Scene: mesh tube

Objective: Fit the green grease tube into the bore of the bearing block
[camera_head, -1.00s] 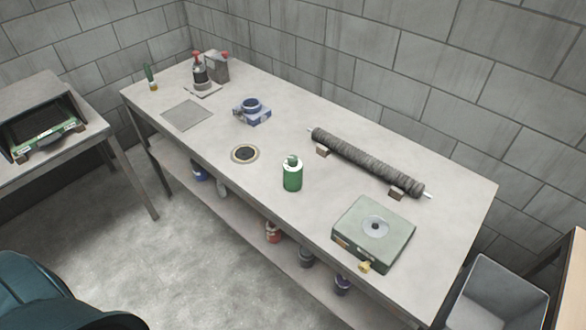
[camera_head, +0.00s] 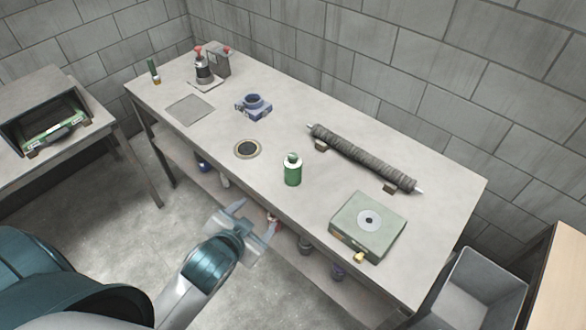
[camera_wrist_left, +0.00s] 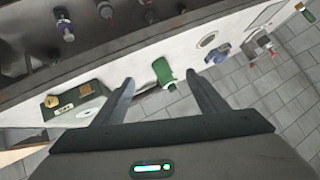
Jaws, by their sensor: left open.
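A green container (camera_head: 292,170) with a small green cap stands upright near the bench's front edge; it also shows between my fingers in the left wrist view (camera_wrist_left: 162,71). A thin green upright piece (camera_head: 152,70) stands at the bench's far left corner; I cannot tell which of the two is the grease tube. The blue bearing block (camera_head: 256,111), with a round opening facing up, sits farther back; it also shows in the left wrist view (camera_wrist_left: 218,54). My left gripper (camera_head: 255,217) is open and empty, in front of the bench, apart from everything. My right gripper is not in view.
On the bench (camera_head: 215,135) are a dark ring (camera_head: 247,149), a grey plate (camera_head: 190,109), a dark ribbed roll (camera_head: 362,157) on blocks, a pale green box (camera_head: 367,227) and a red-topped device (camera_head: 204,70). A grey bin (camera_head: 487,295) stands at right.

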